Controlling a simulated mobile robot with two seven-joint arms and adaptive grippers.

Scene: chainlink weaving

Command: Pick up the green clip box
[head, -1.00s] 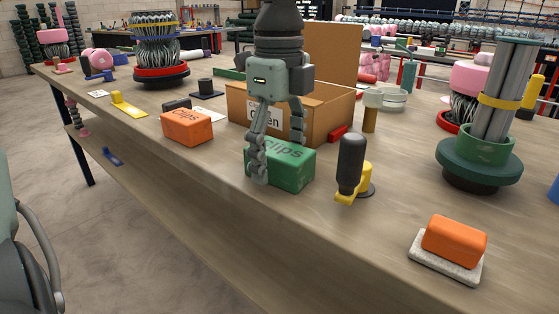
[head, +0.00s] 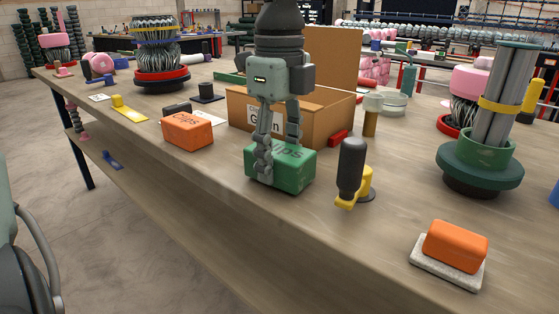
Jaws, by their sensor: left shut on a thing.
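The green clip box (head: 292,174), with dark lettering on its top, stands near the front edge of the wooden table. My left gripper (head: 278,158) reaches down over it from above, and its fingers are shut on the box. One finger lies along the box's left front side; the other goes behind it and is partly hidden. The box appears to rest on the table; I cannot tell any clear lift. My right gripper is not in view.
An open cardboard box (head: 332,116) stands right behind the green box. A black-and-yellow tool (head: 351,170) stands close on the right. An orange box (head: 187,132) sits to the left, and another orange block (head: 455,245) lies on a grey pad (head: 424,270) at front right.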

